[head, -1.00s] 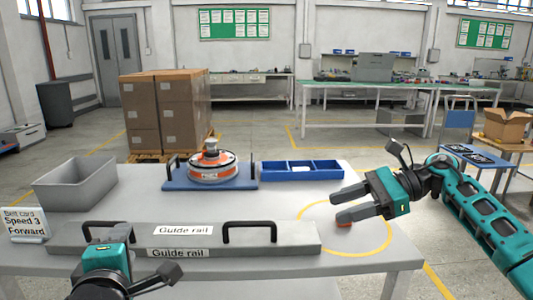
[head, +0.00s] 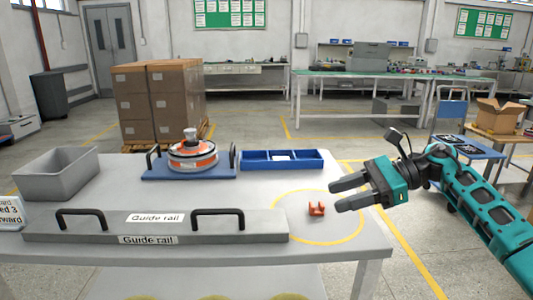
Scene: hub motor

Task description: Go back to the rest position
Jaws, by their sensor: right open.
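My right gripper (head: 336,195) is open and empty. A small orange-red part (head: 316,209) lies inside the ring, left of and apart from the fingertips. The orange and white hub motor (head: 192,157) stands on a blue base plate (head: 216,172) with black handles. My left gripper does not show.
A guide rail (head: 100,230) with two black handles lies along the table's front. A blue divided tray (head: 281,160) is behind the ring. A grey bin (head: 54,173) and a partly cut-off belt card (head: 9,213) are at left. Boxes (head: 157,100) stand behind.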

